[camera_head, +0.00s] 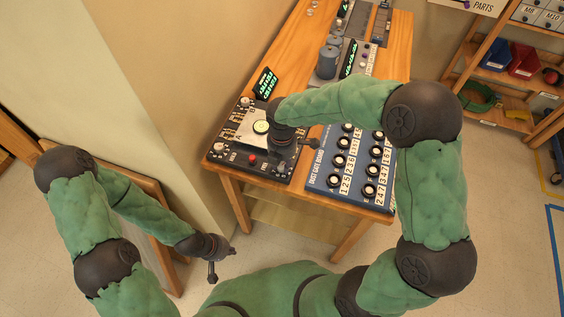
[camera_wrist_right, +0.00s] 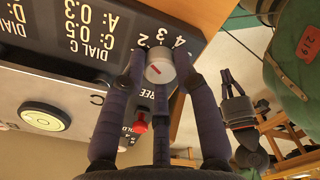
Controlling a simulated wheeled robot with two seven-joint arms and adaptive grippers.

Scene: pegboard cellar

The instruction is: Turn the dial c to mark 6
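Dial c (camera_wrist_right: 159,72) is a pale grey round knob with a red line on its face. In the right wrist view it sits between the fingertips of my right gripper (camera_wrist_right: 162,62), which touch it from both sides. The marks 2, 3 and 4 (camera_wrist_right: 162,41) show past the knob; other marks are hidden. In the head view my right gripper (camera_head: 288,141) is over the right side of the black panel (camera_head: 228,158), hiding the dial. My left gripper (camera_head: 230,252) hangs empty, low beside the bench; its finger opening is unclear.
The blue dust gate board (camera_head: 322,184) with several knobs lies to the right. A green-lit display (camera_head: 265,82) stands behind the panel. The wall is close on the left.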

